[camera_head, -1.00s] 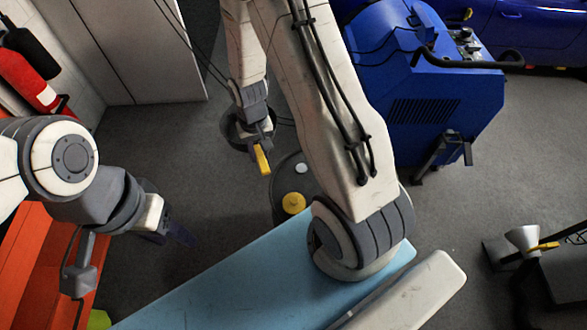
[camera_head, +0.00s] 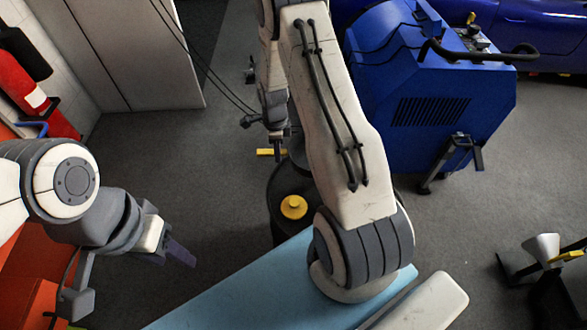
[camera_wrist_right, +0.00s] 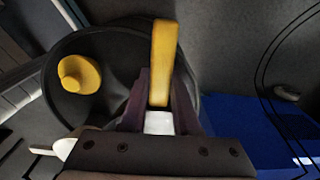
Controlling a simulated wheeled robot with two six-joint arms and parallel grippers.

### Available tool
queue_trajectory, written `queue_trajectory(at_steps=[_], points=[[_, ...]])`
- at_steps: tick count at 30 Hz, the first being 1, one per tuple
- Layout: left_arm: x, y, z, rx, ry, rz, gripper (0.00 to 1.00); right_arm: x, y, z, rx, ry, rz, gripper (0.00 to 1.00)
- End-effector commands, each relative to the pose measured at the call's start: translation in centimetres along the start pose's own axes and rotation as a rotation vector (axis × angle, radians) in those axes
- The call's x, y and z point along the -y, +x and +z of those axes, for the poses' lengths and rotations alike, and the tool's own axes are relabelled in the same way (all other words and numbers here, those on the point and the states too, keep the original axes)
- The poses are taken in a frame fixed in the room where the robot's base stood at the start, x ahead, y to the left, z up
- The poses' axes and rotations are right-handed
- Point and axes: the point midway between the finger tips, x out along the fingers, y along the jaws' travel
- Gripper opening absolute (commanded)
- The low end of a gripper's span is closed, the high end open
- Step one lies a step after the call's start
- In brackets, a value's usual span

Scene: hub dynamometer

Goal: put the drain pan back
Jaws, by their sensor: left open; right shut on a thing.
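My right gripper (camera_head: 277,150) is shut on a yellow handle (camera_head: 270,152), which I take to be the drain pan's. In the right wrist view the handle (camera_wrist_right: 164,60) stands upright between the fingers (camera_wrist_right: 160,108). The pan's dark body is hard to tell from the dark drum behind it and is partly hidden by my right arm. The cap (camera_wrist_right: 79,74) shows left of the handle in the wrist view. My left gripper (camera_head: 180,254) is open and empty at the left.
A blue machine (camera_head: 425,105) stands right of my right arm, with a blue car (camera_head: 545,35) behind. A light blue top (camera_head: 240,290) lies in front. A fire extinguisher (camera_head: 35,95) hangs at the left wall. The grey floor between left gripper and drum is clear.

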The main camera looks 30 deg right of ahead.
Motion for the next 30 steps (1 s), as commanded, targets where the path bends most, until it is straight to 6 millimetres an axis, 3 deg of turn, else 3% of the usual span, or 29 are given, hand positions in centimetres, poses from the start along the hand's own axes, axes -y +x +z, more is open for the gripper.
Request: queue_trajectory(at_steps=[3,15,27,28,30], points=[[0.0,0.0,0.0,0.000,0.000,0.000,0.50,-0.1,2.2,0.0,-0.001,-0.002,0.002,0.00],[0.0,0.0,0.0,0.000,0.000,0.000,0.50,0.0,6.7,0.1,0.000,-0.005,0.001,0.00],[0.0,0.3,0.0,0.000,0.000,0.000,0.50,0.0,7.4,0.1,0.000,-0.005,-0.001,0.00],[0.0,0.3,0.0,0.000,0.000,0.000,0.50,0.0,7.3,0.1,0.000,-0.005,-0.001,0.37],[0.0,0.2,0.0,0.000,0.000,0.000,0.50,0.0,7.2,0.1,0.000,-0.006,-0.001,0.59]])
